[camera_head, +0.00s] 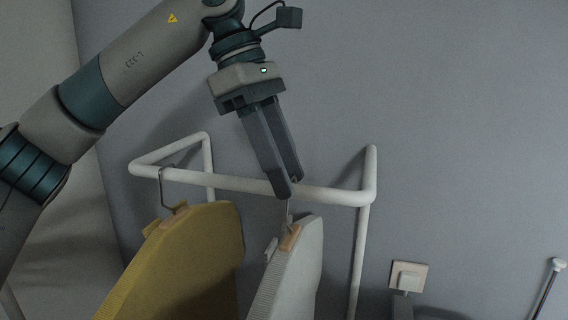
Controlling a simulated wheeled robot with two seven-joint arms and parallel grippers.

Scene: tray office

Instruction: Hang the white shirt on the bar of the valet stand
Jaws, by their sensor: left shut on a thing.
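The white shirt (293,272) hangs upright on a wooden hanger (290,238), low in the middle of the head view. The hanger's thin metal hook rises to my left gripper (288,189). My left gripper comes from above and is shut on the hook, with its fingertips in front of the white bar (336,196) of the valet stand. The fingers hide the top of the hook, so I cannot tell whether it rests over the bar. The lower part of the shirt is cut off by the frame. My right gripper is not in view.
A yellow shirt (190,262) hangs from the bar by a metal hook, left of the white shirt with a small gap between them. The stand's frame bends back at both ends of the bar. The bar's right end is clear.

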